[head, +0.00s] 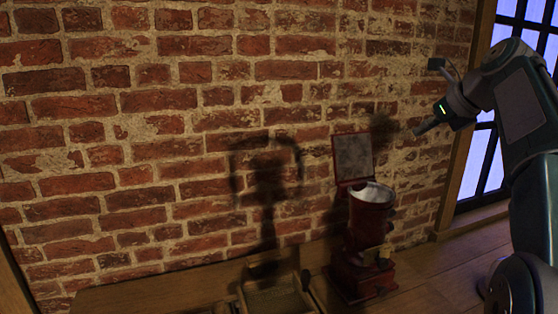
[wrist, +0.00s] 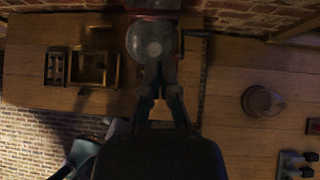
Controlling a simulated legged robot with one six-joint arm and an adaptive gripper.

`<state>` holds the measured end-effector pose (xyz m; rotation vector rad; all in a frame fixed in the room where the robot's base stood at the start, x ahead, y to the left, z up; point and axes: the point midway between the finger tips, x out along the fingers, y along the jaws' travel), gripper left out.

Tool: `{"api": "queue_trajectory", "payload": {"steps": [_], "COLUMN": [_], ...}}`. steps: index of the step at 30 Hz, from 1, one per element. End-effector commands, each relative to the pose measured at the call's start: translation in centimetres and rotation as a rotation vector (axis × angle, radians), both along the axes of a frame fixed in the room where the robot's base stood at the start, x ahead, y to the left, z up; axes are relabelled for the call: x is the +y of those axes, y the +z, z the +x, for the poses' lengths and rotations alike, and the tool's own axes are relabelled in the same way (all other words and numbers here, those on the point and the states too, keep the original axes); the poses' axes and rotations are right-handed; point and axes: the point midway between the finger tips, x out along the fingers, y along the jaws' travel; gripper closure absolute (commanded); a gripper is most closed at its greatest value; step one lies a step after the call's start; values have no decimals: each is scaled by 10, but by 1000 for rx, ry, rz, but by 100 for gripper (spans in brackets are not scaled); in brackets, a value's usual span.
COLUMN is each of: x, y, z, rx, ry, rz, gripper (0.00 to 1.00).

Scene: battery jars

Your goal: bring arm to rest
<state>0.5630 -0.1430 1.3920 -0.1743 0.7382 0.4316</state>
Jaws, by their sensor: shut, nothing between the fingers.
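My gripper (head: 420,130) is at the right of the head view, raised in front of the brick wall, with its fingers pointing left and slightly down. My arm bends down from it along the right edge. In the wrist view my gripper (wrist: 160,72) is in the middle, its fingertips together with nothing seen between them. A dark red machine (head: 369,222) with a round pale top opening and an open square lid (head: 353,157) stands below and left of my gripper in the head view. Its rounded top (wrist: 150,40) lies beyond the fingertips in the wrist view.
A wooden box (head: 245,298) stands left of the machine; it also shows in the wrist view (wrist: 114,69), beside a small wooden rack (wrist: 57,68). A brick wall (head: 180,140) rises behind. A barred window (head: 483,165) is at the right. A round brown object (wrist: 262,101) sits at right in the wrist view.

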Motion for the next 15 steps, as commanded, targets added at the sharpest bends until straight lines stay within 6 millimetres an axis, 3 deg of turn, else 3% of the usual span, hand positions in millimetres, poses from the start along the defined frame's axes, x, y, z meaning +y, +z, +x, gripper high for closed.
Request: {"api": "queue_trajectory", "payload": {"steps": [15], "x": [31], "y": [-13], "z": [-25], "rx": [-46], "ry": [193], "rz": [-224], "gripper": [100]}}
